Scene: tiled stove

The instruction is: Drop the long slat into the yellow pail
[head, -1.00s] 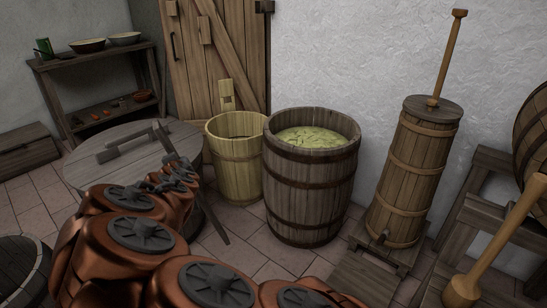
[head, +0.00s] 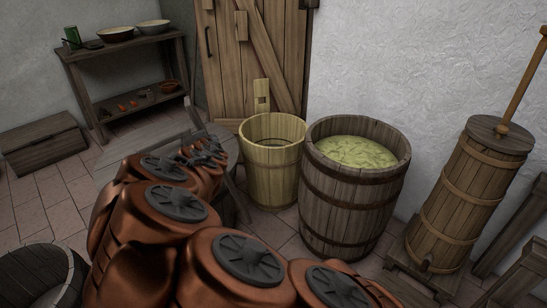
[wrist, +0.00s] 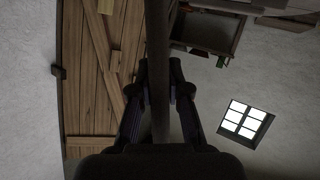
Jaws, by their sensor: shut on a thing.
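The yellow pail (head: 271,175) stands upright on the tiled floor in the middle of the head view, with one tall stave at its back. My gripper (head: 210,152) is left of the pail in the head view, apart from it in the picture. In the wrist view my gripper (wrist: 161,85) is shut on the long slat (wrist: 160,40), which runs up between the fingers as a dark bar. In the head view the slat (head: 193,115) shows slantwise beside the gripper; much of it is hidden by my copper-coloured arm.
A large barrel (head: 352,210) of pale green stuff stands right of the pail, close beside it. A churn (head: 470,195) is further right. A tub (head: 40,278) is lower left.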

